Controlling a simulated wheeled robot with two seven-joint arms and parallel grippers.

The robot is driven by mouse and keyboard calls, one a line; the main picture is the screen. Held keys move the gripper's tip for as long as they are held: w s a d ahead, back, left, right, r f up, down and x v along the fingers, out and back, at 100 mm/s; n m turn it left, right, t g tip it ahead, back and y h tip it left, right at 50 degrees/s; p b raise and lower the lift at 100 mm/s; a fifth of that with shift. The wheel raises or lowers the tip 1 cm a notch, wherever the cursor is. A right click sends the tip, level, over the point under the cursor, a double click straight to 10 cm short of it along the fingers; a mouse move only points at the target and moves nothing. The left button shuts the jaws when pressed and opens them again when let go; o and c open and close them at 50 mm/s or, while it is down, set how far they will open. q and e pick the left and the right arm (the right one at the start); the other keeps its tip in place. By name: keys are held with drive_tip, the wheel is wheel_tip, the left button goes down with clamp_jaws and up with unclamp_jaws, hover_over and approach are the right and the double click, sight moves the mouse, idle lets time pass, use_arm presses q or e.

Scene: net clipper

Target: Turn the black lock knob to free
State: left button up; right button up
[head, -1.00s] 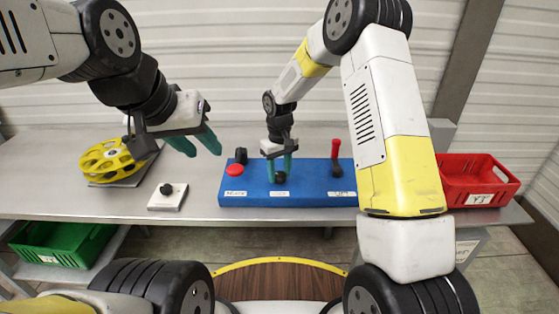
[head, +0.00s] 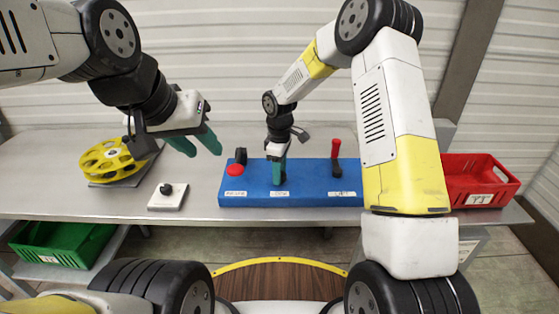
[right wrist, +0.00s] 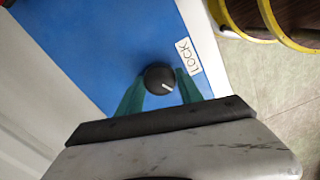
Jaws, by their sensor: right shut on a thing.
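The black lock knob (right wrist: 159,78) shows in the right wrist view beside the LOCK label (right wrist: 189,57), with a white pointer mark on its top. It sits on the blue panel (head: 311,178), near the panel's middle. My right gripper (head: 279,178) reaches down over it, and its teal fingers (right wrist: 157,92) stand on two sides of the knob, shut on it. In the head view the knob is hidden behind the fingers. My left gripper (head: 201,142) hangs in the air left of the panel, with its teal fingers apart and nothing between them.
On the panel are a red button (head: 235,170), a black part (head: 241,156) and a red-handled lever (head: 336,150). A yellow wheel (head: 110,160) and a white block with a black knob (head: 168,196) lie left. A red crate (head: 480,178) stands right, a green crate (head: 65,242) below left.

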idle(0.3)
drive_tip(key=o, duration=1.4)
wheel_tip(320, 180, up, 8)
drive_tip(key=shift+f, duration=0.25)
drive_tip(key=shift+r, duration=0.15)
